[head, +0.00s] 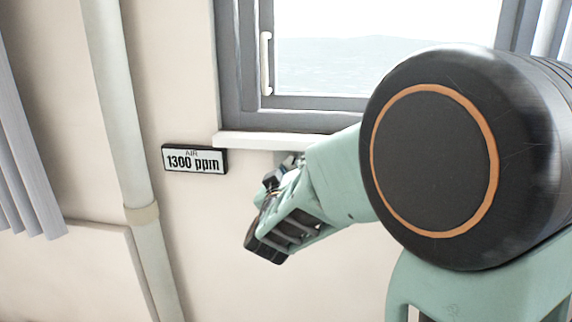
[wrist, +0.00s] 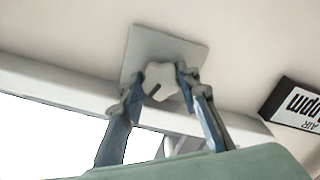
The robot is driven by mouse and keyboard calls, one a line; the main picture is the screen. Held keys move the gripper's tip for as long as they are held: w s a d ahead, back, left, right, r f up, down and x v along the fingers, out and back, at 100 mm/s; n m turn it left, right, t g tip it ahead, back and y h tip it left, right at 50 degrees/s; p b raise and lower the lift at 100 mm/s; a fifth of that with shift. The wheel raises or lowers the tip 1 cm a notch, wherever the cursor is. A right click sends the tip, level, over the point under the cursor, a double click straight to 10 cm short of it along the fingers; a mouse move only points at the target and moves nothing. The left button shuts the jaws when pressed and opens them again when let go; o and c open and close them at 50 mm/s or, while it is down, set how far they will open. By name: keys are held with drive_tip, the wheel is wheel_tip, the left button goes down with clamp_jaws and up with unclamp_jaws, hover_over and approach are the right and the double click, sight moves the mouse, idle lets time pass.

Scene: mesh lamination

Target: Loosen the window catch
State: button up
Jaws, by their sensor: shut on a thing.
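A pale lobed knob (wrist: 160,76) with a dark mark sits on a square grey plate (wrist: 176,46) on the wall, just below the window sill. My gripper (wrist: 158,88) has one finger on each side of the knob and is shut on it. In the head view my wrist and arm hide the knob and most of the plate. The window (head: 350,55) is above, with a grey frame and a white handle (head: 266,62) upright on its left side. The knob looks like the catch, but I cannot tell for certain.
The white sill (head: 262,141) runs close above my gripper. An air display (head: 194,159) reading 1300 ppm is on the wall to the left. A vertical pipe (head: 122,110) and blinds (head: 25,160) stand further left. The wall below the display is clear.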

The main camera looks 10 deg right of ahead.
drive_tip(key=shift+n, duration=0.6)
drive_tip(key=o, duration=1.2)
drive_tip(key=shift+c, duration=0.2)
drive_tip(key=v, duration=0.8)
